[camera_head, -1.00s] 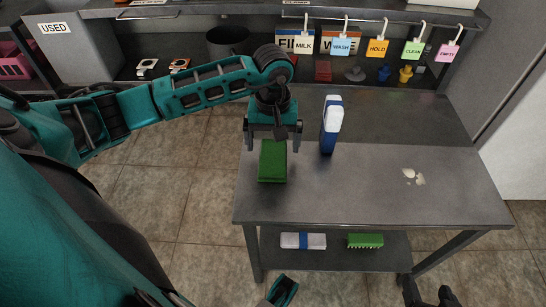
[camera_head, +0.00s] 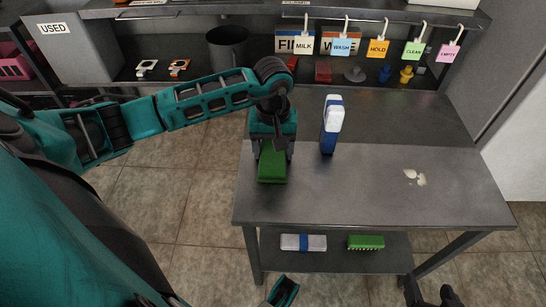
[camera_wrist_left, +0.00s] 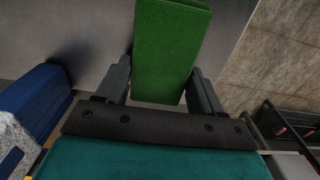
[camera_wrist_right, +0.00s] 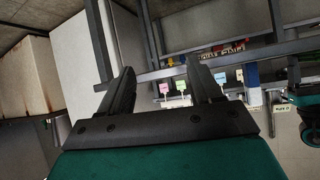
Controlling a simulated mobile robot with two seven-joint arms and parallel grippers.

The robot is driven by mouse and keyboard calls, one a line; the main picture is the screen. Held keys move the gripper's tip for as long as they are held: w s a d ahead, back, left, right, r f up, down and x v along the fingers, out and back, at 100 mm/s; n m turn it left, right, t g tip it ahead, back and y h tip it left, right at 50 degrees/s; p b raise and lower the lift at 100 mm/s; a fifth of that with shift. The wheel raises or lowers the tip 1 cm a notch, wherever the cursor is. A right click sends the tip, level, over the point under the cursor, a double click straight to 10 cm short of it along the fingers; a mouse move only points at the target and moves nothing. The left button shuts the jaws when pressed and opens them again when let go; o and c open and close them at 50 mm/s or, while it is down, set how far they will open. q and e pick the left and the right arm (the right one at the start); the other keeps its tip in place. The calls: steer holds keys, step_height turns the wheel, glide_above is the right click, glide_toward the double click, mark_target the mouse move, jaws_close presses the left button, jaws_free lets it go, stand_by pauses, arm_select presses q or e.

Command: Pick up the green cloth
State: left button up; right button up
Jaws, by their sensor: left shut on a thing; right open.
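The green cloth (camera_head: 272,165) is a folded block at the left end of the steel table, in the head view. My left gripper (camera_head: 273,155) is above it, its fingers closed on the cloth's two sides. In the left wrist view the cloth (camera_wrist_left: 170,50) stands between the fingers of my left gripper (camera_wrist_left: 163,90). I cannot tell whether the cloth is clear of the table top. My right gripper (camera_wrist_right: 163,85) is open and empty in the right wrist view, with shelves and tags beyond it.
A pale spill (camera_head: 414,177) lies on the table (camera_head: 350,195). A green brush (camera_head: 365,242) is on the lower shelf.

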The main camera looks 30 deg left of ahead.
mark_target(273, 151)
arm_select(q)
steer(key=shift+c, duration=0.6)
steer(key=shift+r, duration=0.1)
steer(key=shift+r, duration=0.55)
step_height(273, 151, up, 19)
steer(key=p, duration=0.4)
steer(key=shift+p, duration=0.35)
arm_select(e)
steer(key=shift+s+d+r, duration=0.15)
steer(key=shift+d+r, duration=0.15)
steer(key=shift+r, duration=0.35)
steer(key=shift+s+d+r, duration=0.1)
steer(key=shift+d+r, duration=0.2)
steer(key=shift+r, duration=0.3)
arm_select(q)
steer(key=shift+f, duration=0.1)
